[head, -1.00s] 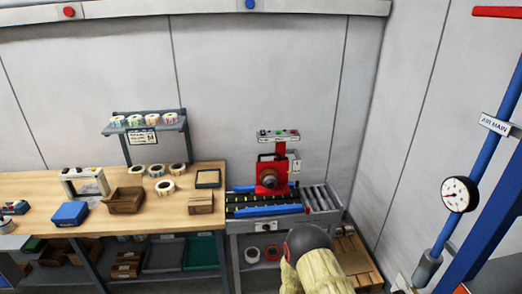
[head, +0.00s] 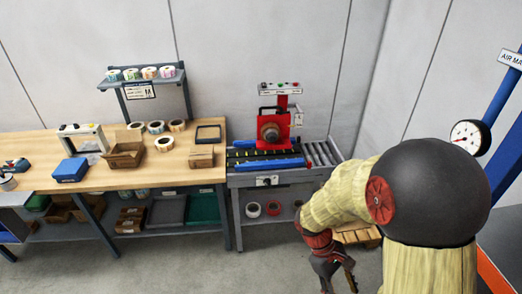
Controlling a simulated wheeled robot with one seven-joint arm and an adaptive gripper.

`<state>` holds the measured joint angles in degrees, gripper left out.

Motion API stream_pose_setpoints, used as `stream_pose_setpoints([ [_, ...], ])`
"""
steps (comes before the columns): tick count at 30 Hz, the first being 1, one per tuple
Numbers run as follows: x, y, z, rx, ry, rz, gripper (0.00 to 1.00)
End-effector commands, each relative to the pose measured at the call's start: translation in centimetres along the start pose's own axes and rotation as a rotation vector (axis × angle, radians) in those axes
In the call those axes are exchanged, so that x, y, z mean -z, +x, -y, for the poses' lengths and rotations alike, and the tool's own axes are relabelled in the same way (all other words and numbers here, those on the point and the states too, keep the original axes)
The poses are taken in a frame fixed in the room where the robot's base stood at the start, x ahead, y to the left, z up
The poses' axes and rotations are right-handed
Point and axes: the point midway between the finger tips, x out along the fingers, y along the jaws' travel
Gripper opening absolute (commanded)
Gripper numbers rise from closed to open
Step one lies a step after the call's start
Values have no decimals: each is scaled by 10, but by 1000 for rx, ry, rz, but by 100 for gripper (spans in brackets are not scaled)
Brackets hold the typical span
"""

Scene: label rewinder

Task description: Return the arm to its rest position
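My arm, in a cream cover with a large dark joint, fills the lower right of the head view. My gripper (head: 338,277) hangs at its end, low in the picture, pointing down in front of the roller stand. It is small and partly cut by the dark shapes around it, so I cannot tell whether its fingers are apart. I see nothing clearly held in it.
A roller conveyor (head: 322,153) is behind my arm. A gauge (head: 467,137) on a blue pipe is at the right. Grey floor is clear at the lower middle.

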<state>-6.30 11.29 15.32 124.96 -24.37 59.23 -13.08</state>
Motion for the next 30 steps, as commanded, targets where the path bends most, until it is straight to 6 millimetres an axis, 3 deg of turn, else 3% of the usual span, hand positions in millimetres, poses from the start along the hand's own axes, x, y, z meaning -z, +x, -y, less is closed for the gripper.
stream_pose_setpoints([
  [6,-1,-34,24,76,305,-260,49],
  [12,-8,-64,42,145,501,-483,49],
  [21,-34,-96,63,182,641,-795,49],
  [30,-64,-115,64,117,698,-1010,49],
])
